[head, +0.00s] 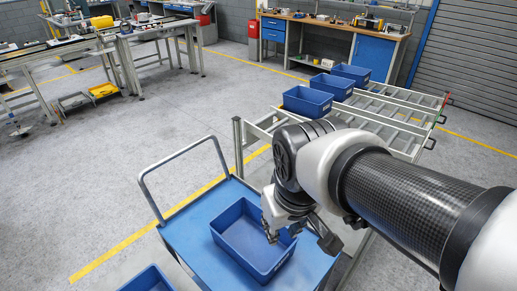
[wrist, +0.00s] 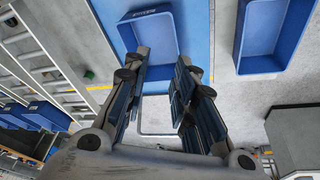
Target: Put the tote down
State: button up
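A blue tote (head: 222,243) sits on the blue top of a handcart (head: 190,235), upright and empty inside as far as I can see. It also shows in the wrist view (wrist: 146,35), at the top centre. My gripper (head: 300,238) hangs over the tote's right side in the head view. In the wrist view its two fingers (wrist: 163,72) stand apart with a clear gap, near the end of the tote away from its label. I see nothing pinched between them. Whether a finger touches the tote's rim I cannot tell.
Another blue tote (head: 150,281) shows at the bottom edge, and at right in the wrist view (wrist: 240,50). The cart's grey handle (head: 178,152) rises at its far end. A rack (head: 385,115) bearing blue totes (head: 307,102) stands behind my arm. The floor at left is clear.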

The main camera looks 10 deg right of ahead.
jog(key=s+d+r+m+t, duration=0.1)
jog(key=s, duration=0.7)
jog(key=shift+d+m, duration=0.2)
jog(key=shift+m, duration=0.1)
dwell(0.8)
